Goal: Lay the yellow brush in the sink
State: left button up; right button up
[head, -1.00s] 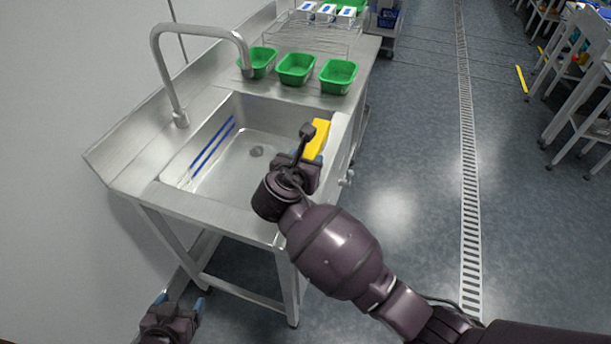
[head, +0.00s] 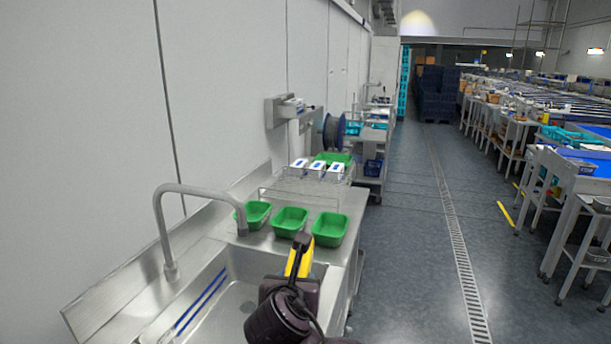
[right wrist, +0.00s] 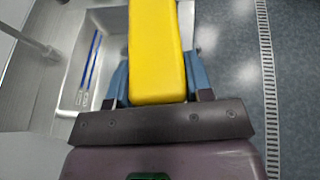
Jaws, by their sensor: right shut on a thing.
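The yellow brush (head: 300,259) is in my right gripper (head: 294,276), over the right side of the steel sink (head: 218,316). In the right wrist view the brush (right wrist: 156,48) is a long yellow block between the two blue fingers of my right gripper (right wrist: 158,80). The fingers are shut on it. The sink basin (right wrist: 112,55) shows to the left of the brush there. I cannot tell how high the brush is above the basin. The brush's bristles are hidden. My left gripper is not in view.
A curved tap (head: 172,225) arches over the basin's far left side. Two long blue strips (head: 200,300) lie along the basin's left side. Three green tubs (head: 290,221) stand on the counter behind the basin. The middle of the basin, around the drain, is clear.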

jog(key=s+d+f+b, duration=0.1)
jog(key=s+d+f, duration=0.1)
jog(key=d, duration=0.5)
jog(key=s+d+f+n+y+b, duration=0.1)
jog(key=s+d+f, duration=0.2)
jog(key=d, duration=0.5)
jog(key=s+d+f, duration=0.3)
jog(key=d+f, duration=0.1)
jog(key=d, duration=0.4)
jog(key=shift+y+b, duration=0.3)
jog(key=shift+b, duration=0.1)
jog(key=shift+f, duration=0.1)
